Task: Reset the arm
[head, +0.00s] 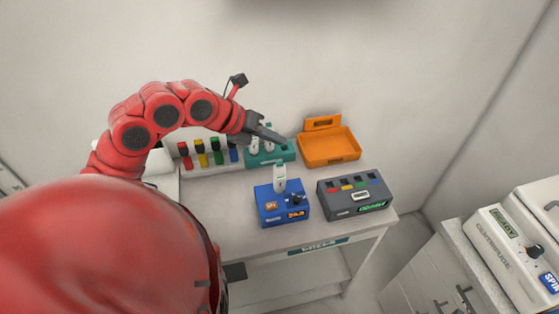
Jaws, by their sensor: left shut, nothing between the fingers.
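My left arm (160,112) is red and arches in from the left over the back of the white table (240,190). My left gripper (270,135) is dark grey, shut and empty. In the picture its tip lies over the teal rack (268,156) and hides part of it. White pieces stand in that rack, partly behind the gripper. I cannot tell if the gripper touches them. My right gripper is not in view.
A blue device (268,207) with a white piece upright on top and a grey slotted device (354,196) stand in front. An orange tray (328,148) is behind. Red, yellow, green and blue-marked items stand left of the rack. A white centrifuge (510,252) is at right.

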